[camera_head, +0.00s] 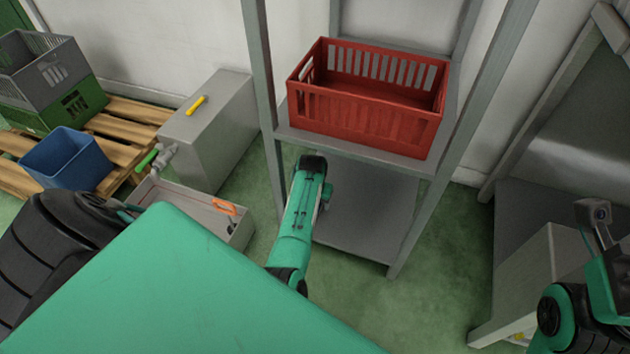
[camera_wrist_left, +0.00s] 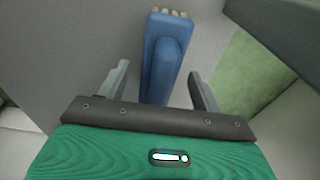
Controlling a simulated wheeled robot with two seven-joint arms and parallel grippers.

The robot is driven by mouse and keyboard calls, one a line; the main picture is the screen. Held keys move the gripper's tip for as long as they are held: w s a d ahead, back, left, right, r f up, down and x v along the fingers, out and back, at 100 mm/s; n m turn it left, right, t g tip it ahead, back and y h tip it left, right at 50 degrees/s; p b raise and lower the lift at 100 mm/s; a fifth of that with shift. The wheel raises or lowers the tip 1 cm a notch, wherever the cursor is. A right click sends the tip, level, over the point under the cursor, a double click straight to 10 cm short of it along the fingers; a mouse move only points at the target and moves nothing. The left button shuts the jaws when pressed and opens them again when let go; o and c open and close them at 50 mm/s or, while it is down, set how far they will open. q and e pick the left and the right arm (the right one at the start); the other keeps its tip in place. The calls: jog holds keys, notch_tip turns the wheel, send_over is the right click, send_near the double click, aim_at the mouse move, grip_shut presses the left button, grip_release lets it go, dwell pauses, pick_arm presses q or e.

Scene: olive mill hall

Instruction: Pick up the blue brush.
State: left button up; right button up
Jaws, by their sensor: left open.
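The blue brush (camera_wrist_left: 163,55) shows in the left wrist view on a grey surface, its long body pointing away from me and pale bristle tufts at its far end. My left gripper (camera_wrist_left: 157,75) is open, with one finger on each side of the brush's near part; I see no grip on it. In the head view my left arm reaches toward the lower shelf (camera_head: 365,215) of a grey rack; its fingers and the brush are hidden there. Part of my right arm shows at the right edge, but its fingers are not visible.
A red crate (camera_head: 370,98) stands on the rack's upper shelf, above my left arm. Rack posts stand on both sides. A grey cabinet (camera_head: 213,130) with a yellow handle and an open-topped box (camera_head: 240,238) are to the left. A blue bin (camera_head: 66,160) sits on a pallet.

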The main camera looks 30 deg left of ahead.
pick_arm(q)
jog(key=shift+w+f+b, duration=0.1)
jog(key=shift+f+b, duration=0.2)
jog(key=shift+f, duration=0.45)
grip_shut()
jog(key=shift+r, duration=0.2)
